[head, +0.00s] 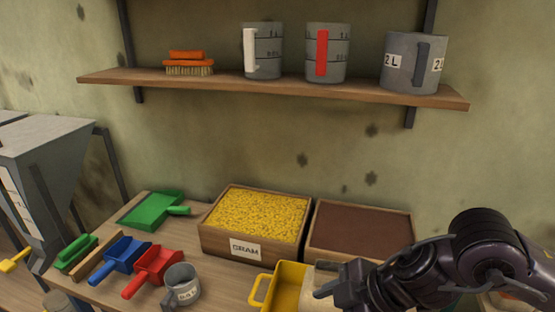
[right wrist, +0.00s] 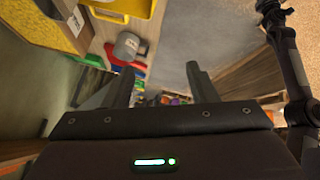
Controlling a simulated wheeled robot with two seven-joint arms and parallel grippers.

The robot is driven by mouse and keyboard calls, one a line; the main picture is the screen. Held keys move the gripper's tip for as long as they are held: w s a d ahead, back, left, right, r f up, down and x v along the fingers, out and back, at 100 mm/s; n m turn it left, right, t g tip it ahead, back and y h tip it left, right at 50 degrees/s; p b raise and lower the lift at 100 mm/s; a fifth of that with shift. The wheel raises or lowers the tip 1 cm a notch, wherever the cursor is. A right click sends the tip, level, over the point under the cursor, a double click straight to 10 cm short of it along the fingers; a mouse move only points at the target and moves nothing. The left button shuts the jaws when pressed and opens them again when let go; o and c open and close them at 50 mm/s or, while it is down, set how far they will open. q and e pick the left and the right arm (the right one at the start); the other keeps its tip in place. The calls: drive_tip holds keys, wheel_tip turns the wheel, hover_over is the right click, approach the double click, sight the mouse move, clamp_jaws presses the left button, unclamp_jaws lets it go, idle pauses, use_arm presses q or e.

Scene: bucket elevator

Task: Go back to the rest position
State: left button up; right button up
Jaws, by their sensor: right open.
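My right arm comes in from the right in the head view, over the front right of the workbench. The yellow bucket (right wrist: 120,8) shows at the top left of that view, apart from the fingers. My left gripper is in neither view.
The workbench holds a wooden box of yellow grains (head: 258,215), a box of brown material (head: 360,230), a green dustpan (head: 152,208), blue (head: 122,255) and red (head: 155,264) scoops and a small grey cup (head: 182,283). A shelf (head: 270,84) with measuring jugs hangs above. A grey hopper (head: 45,150) stands left.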

drive_tip(key=w+a+r+m+t+y, duration=0.25)
drive_tip(key=a+t+y, duration=0.2)
drive_tip(key=a, duration=0.65)
drive_tip(key=w+d+f+m+t+h, duration=0.25)
drive_tip(key=d+f+m+h, duration=0.25)
drive_tip(key=d+m+h, duration=0.4)
drive_tip(key=s+d+f+m+g+h, duration=0.2)
drive_tip(key=s+d+f+m+g, duration=0.35)
drive_tip(key=s+d+f, duration=0.75)
wheel_tip(320, 180, down, 28)
drive_tip(key=s+g, duration=0.2)
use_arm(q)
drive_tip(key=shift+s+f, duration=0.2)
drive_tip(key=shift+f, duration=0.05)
use_arm(e)
drive_tip(key=s+d+f, duration=0.1)
drive_tip(key=s+f, duration=0.9)
drive_tip(key=s+d+f+n+g, duration=0.1)
drive_tip(key=s+d+f, duration=0.1)
drive_tip(key=s+f, duration=0.8)
drive_tip(key=shift+d+f, duration=0.3)
drive_tip(key=shift+g+h, duration=0.25)
